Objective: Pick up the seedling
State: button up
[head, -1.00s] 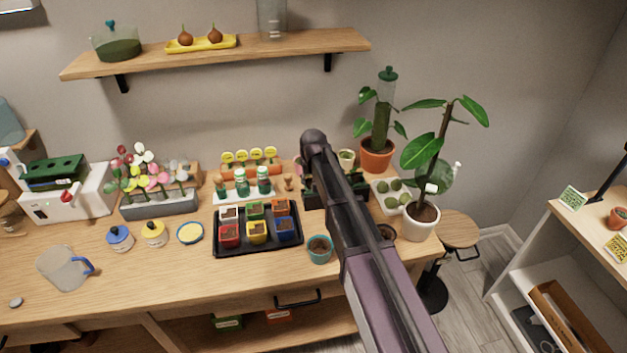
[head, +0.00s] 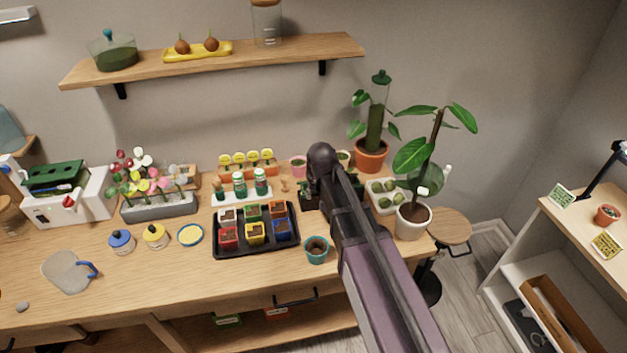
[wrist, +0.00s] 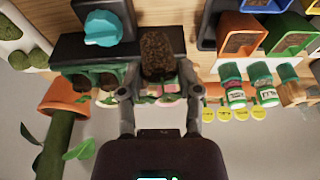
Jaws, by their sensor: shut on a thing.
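In the wrist view my gripper (wrist: 157,80) has its two fingers closed around a seedling (wrist: 157,50). A brown soil plug shows between and beyond the fingertips, with some green leaf by the fingers. The black seedling tray (wrist: 70,48) lies right around it, with more green plants along its edge. I cannot tell whether the plug is clear of the tray. In the head view my arm hides the gripper and the held seedling; only part of the black tray (head: 308,199) shows beside the arm.
A teal pot with soil (head: 316,252) stands near the table's front edge. Left of it is a black tray (head: 257,251) of coloured square pots. Green-capped bottles (head: 240,186) stand behind. A white-potted plant (head: 413,222) is at the right.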

jog(key=shift+s+d+r, duration=0.1)
jog(key=shift+s+d, duration=0.25)
jog(key=shift+s, duration=0.5)
jog(key=shift+s+d+r, duration=0.1)
jog(key=shift+s+d, duration=0.2)
jog(key=shift+s, duration=0.6)
jog(key=shift+s+d+r, duration=0.1)
jog(key=shift+s+d, duration=0.25)
jog(key=shift+s, duration=0.5)
jog(key=shift+s, duration=0.1)
jog(key=shift+s, duration=0.1)
